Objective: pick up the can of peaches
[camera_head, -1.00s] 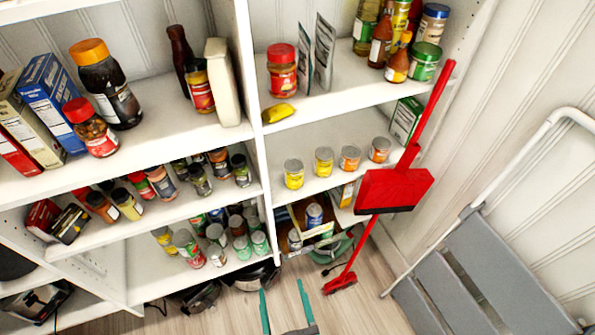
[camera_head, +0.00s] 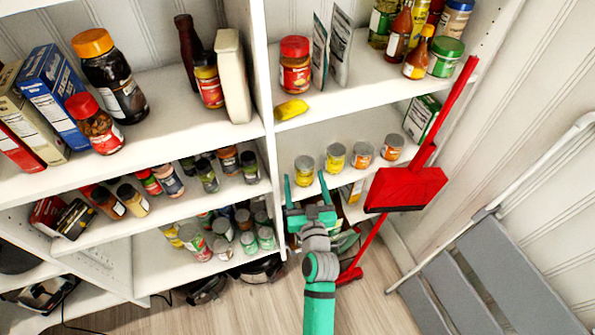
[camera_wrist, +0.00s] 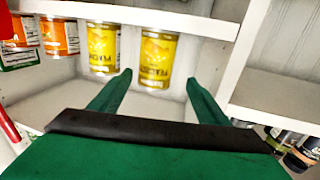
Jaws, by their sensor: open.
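Two yellow-labelled cans stand on the middle shelf of the right bay, a left one (camera_head: 304,171) and another (camera_head: 335,157) to its right. In the wrist view, which is upside down, these are the right-hand yellow can (camera_wrist: 157,58) and the one beside it (camera_wrist: 103,49). The printing is too blurred to tell surely which holds peaches. My gripper (camera_head: 304,176) is open and empty, its green fingers pointing at the shelf. In the wrist view the fingertips (camera_wrist: 158,80) frame the right-hand yellow can, which seems to be ahead of them.
Two orange-labelled cans (camera_head: 362,154) stand in the same row to the right. The shelf divider (camera_head: 262,100) is close on the left. A yellow packet (camera_head: 291,109) lies on the shelf above.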

